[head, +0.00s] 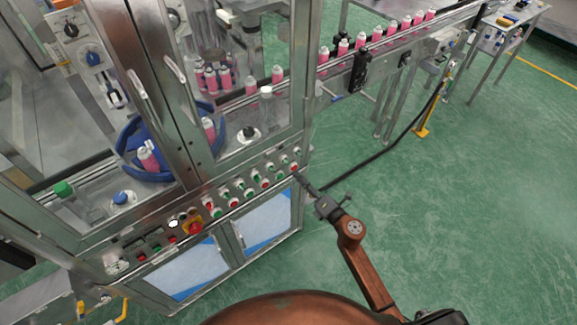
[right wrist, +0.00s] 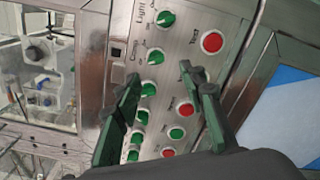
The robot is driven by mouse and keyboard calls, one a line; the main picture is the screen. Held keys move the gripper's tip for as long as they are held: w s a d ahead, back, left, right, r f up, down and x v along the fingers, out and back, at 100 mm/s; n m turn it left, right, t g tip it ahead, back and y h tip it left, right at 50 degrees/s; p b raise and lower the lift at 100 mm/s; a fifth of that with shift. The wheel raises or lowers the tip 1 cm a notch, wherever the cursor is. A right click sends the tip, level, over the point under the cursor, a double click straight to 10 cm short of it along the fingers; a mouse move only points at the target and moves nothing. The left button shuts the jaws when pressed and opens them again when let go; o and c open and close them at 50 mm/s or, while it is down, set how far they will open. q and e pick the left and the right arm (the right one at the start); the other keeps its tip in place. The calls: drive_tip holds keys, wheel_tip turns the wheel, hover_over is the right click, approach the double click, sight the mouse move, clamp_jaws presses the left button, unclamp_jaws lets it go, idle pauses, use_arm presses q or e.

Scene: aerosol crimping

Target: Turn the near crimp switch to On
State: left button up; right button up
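The control panel (head: 225,196) on the front of the machine carries a row of green rotary switches with red and green buttons beside them. In the right wrist view the switches run down the panel, among them an upper one (right wrist: 155,57) and one just right of the left finger (right wrist: 148,89). I cannot tell which is the near crimp switch; most lettering is unreadable. My right gripper (head: 303,180) is at the panel's right end. In the right wrist view its two fingers (right wrist: 165,85) are apart, with nothing held between them. My left gripper is not in view.
Red buttons (right wrist: 212,42) and green buttons (right wrist: 177,133) lie close to the switches. A red emergency stop (head: 193,228) is farther left. Glass doors with metal handles (head: 137,87) rise above the panel. A conveyor (head: 385,50) carries pink cans. Green floor at right is clear.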

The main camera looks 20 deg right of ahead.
sight(288, 164)
drive_tip(key=x, duration=0.7)
drive_tip(key=shift+s+r, duration=0.1)
drive_tip(key=shift+r, duration=0.1)
drive_tip(key=shift+w+a, duration=0.2)
drive_tip(key=shift+w, duration=0.2)
use_arm(q)
drive_tip(key=shift+s+f, duration=0.25)
drive_tip(key=shift+s, duration=0.85)
use_arm(e)
clamp_jaws()
